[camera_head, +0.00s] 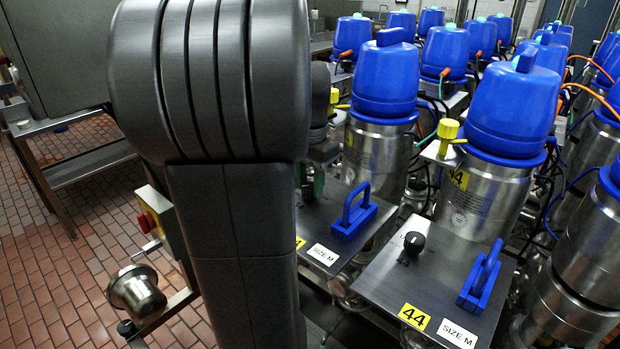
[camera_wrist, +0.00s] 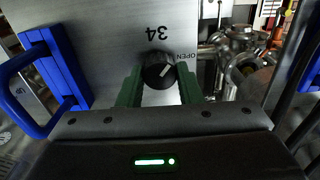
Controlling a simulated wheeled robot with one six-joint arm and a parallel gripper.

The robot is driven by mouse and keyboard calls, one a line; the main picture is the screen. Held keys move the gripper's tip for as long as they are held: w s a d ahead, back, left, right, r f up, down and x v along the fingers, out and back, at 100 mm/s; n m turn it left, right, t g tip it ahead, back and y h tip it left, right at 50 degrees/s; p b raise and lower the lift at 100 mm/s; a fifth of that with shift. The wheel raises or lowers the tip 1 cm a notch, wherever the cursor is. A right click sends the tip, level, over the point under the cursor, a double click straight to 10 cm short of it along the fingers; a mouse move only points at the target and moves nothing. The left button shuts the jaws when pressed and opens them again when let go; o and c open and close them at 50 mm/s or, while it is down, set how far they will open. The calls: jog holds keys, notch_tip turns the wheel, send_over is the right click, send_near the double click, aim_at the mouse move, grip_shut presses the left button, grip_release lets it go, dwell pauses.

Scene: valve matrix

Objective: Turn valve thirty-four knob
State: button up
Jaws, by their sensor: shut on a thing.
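The black round knob (camera_wrist: 158,70) of valve thirty-four is in the middle of the wrist view, on a metal plate (camera_wrist: 112,40). The plate is marked "34" upside down and "OPEN" beside the knob. The knob's white pointer line slants up and right, toward "OPEN". My gripper (camera_wrist: 158,82) has its green fingers on both sides of the knob and is shut on it. In the head view my arm hides the knob and most of the gripper.
A blue handle (camera_wrist: 55,72) stands left of the knob, close to my gripper; it also shows in the head view (camera_head: 353,212). Metal pipe fittings (camera_wrist: 240,50) lie to the right. Valve 44's plate, with its knob (camera_head: 413,243) and blue handle (camera_head: 480,277), is nearby. Blue-topped cylinders (camera_head: 386,75) crowd behind.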

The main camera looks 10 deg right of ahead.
aim_at(310, 185)
jog(key=n+p, duration=0.1)
jog(key=n, duration=0.2)
jog(key=shift+r+n, duration=0.15)
jog(key=shift+n, duration=0.15)
jog(key=shift+n+p, duration=0.7)
jog(key=shift+n, duration=1.3)
jog(key=shift+w, duration=0.1)
jog(key=o, duration=1)
notch_tip(310, 185, up, 14)
jog(key=shift+f+b, duration=0.2)
jog(key=shift+b, duration=0.1)
